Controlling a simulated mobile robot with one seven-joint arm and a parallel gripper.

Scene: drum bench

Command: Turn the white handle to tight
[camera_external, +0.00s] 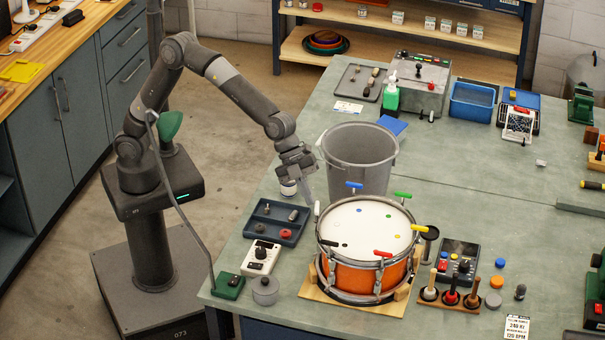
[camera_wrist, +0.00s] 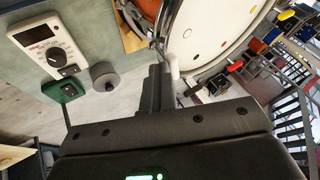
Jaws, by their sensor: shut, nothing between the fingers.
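The drum (camera_external: 365,278) has an orange shell and a white head, and stands on a wooden base. Several coloured T-handles sit around its rim: blue (camera_external: 354,185), green (camera_external: 403,194), yellow (camera_external: 419,228), red (camera_external: 382,253) and black (camera_external: 329,243). The white handle (camera_external: 317,208) is at the rim's left side. My gripper (camera_external: 309,198) is shut and empty, pointing down close to the white handle. In the wrist view, my dark fingers (camera_wrist: 155,88) are just left of the white handle (camera_wrist: 172,62); I cannot tell whether they touch it.
A grey bucket (camera_external: 360,160) stands just behind the drum, near my arm. A dark blue parts tray (camera_external: 262,232), a white dial meter (camera_external: 260,258) and a small grey pot (camera_external: 265,290) lie left of the drum. A wooden tool rack (camera_external: 447,300) is at right front.

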